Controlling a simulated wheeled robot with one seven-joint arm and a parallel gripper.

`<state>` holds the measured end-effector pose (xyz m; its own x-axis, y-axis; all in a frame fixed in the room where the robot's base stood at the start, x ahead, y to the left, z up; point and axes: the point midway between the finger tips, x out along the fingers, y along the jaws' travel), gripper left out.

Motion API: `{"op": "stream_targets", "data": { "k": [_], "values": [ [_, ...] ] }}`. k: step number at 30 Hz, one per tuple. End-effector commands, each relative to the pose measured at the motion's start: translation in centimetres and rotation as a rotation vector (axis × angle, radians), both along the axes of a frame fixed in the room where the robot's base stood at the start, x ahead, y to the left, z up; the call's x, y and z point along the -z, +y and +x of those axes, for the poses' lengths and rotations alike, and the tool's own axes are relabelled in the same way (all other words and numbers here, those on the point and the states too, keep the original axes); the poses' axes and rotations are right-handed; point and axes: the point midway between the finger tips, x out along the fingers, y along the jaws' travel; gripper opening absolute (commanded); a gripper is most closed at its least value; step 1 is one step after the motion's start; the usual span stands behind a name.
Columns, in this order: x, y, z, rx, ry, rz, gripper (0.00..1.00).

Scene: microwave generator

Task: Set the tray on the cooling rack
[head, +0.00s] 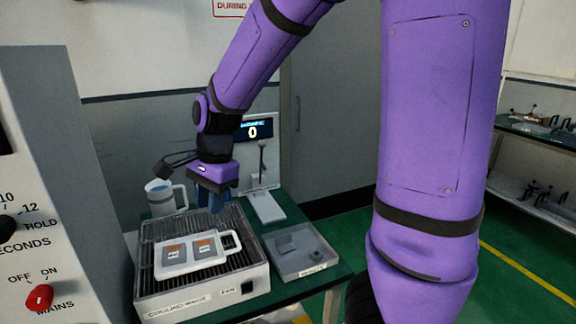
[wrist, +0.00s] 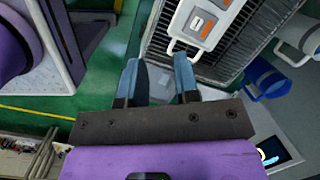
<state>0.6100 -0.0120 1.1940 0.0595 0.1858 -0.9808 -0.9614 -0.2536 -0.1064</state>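The white tray (head: 172,270) lies on the slatted top of the cooling rack (head: 205,286), with two grey pieces with orange labels in it. Its loop handle (head: 236,240) points right. In the wrist view the tray (wrist: 178,22) and its handle (wrist: 179,46) show at the top, over the rack bars (wrist: 245,45). My gripper (head: 211,206) hangs above the back of the rack, apart from the tray. In the wrist view my gripper (wrist: 158,66) has its two blue fingers spread with nothing between them. The handle is near the right finger's tip.
A white jug (head: 163,200) stands behind the rack. A display (head: 257,130) reading 0 stands behind. A grey cabinet with dials (head: 50,190) is close on the left.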

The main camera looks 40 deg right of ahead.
Motion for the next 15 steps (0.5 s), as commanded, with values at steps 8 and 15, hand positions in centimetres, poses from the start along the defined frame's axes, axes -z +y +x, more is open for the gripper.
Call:
{"op": "stream_targets", "data": {
  "k": [8, 15],
  "values": [
    [-6.1, -2.9, -5.6, -0.436, -0.217, -0.009, 0.29],
    [-10.0, -4.7, -11.3, -0.808, -0.393, -0.166, 0.29]
  ]
}}
